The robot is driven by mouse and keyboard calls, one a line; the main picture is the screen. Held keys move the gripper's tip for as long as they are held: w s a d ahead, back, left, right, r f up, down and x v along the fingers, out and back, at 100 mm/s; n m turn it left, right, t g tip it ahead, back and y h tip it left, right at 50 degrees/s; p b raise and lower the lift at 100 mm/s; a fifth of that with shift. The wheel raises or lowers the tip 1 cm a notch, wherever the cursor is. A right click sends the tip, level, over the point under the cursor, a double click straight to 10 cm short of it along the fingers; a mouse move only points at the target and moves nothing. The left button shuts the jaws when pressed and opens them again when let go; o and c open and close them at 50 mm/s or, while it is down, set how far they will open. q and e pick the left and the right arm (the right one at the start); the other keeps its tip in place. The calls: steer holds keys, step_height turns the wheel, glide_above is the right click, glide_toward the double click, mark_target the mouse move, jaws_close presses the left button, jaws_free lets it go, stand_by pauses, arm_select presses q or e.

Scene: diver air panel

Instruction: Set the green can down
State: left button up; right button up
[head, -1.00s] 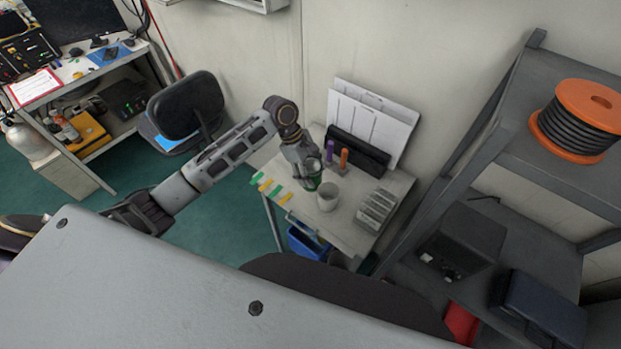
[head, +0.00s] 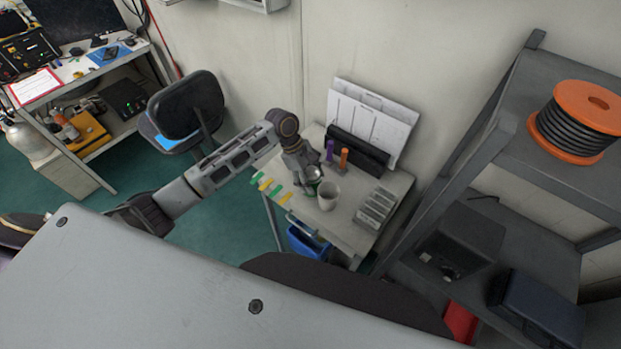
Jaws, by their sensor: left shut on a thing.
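The green can (head: 313,174) is at the small table (head: 398,187), just left of a white cup (head: 328,195). My left gripper (head: 310,178) is shut on the can from the left. The gripper hides much of the can, and I cannot tell whether its base touches the tabletop. My right gripper does not show.
A purple marker (head: 330,149) and an orange marker (head: 343,158) stand behind the can. A grey slotted rack (head: 377,207) is to the right of the cup. Green and yellow strips (head: 268,187) lie along the left edge. A blue bin (head: 306,242) is below.

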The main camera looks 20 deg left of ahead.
arm_select(q)
steer(key=o, duration=1.3)
steer(key=shift+f, duration=0.1)
steer(key=shift+c, duration=0.2)
steer(key=b+v, duration=0.1)
steer(key=v, duration=1.1)
steer(key=shift+d, duration=0.1)
